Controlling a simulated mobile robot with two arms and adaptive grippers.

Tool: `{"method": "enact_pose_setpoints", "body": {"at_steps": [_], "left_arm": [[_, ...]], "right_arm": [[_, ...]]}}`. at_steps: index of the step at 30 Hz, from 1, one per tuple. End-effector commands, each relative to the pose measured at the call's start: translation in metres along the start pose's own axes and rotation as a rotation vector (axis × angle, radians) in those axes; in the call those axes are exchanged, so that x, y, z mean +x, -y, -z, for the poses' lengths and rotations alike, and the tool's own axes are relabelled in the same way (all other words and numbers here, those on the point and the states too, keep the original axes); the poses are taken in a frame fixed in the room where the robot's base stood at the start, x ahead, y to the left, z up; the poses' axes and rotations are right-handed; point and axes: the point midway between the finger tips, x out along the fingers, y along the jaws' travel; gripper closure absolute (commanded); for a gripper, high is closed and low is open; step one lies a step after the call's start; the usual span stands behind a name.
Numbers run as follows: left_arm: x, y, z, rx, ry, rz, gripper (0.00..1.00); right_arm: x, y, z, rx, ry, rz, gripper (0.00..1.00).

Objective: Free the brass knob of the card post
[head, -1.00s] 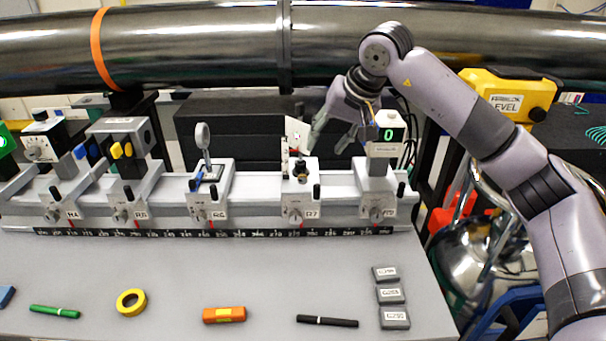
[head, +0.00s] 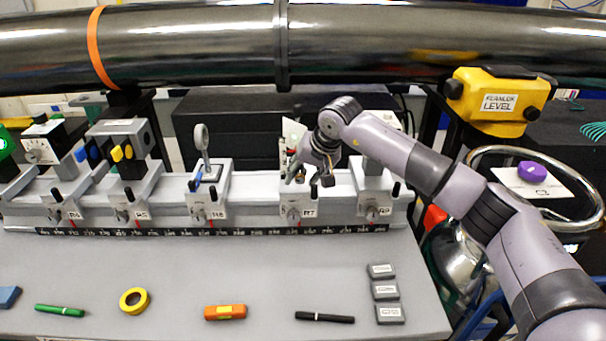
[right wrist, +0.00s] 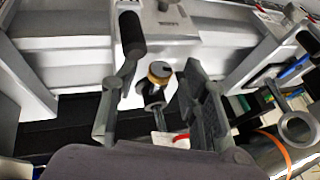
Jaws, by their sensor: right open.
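The card post's carrier, labelled R7 (head: 296,213), sits on the rail with a white card (head: 293,132) standing at its back. My right gripper (head: 309,177) is over this carrier, pointing down, and hides most of the post in the head view. In the right wrist view the brass knob (right wrist: 159,71) shows on top of a dark fitting. My open right gripper (right wrist: 160,92) has one finger on each side of the knob, with visible gaps; I cannot tell whether either finger touches it. My left gripper is not in view.
Neighbouring carriers R6 (head: 210,212) and R9 (head: 373,210) stand left and right on the rail. A black clamp handle (right wrist: 131,34) rises close to the fingers. The large beam pipe (head: 200,45) crosses behind. The table front holds a marker (head: 325,317), tape (head: 134,300) and grey boxes (head: 385,290).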

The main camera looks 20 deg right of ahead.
Motion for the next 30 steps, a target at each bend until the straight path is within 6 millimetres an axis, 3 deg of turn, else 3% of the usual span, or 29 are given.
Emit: {"method": "enact_pose_setpoints", "body": {"at_steps": [4,21,30], "left_arm": [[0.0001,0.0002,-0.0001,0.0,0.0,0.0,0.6],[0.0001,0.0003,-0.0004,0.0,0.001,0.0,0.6],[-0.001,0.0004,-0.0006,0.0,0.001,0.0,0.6]], "right_arm": [[0.0,0.0,-0.0001,0.0,0.0,0.0,0.61],[-0.0005,0.0001,0.0,0.001,0.0,0.0,0.99],[-0.001,0.0027,0.0004,-0.017,0.0,-0.037,1.0]]}}
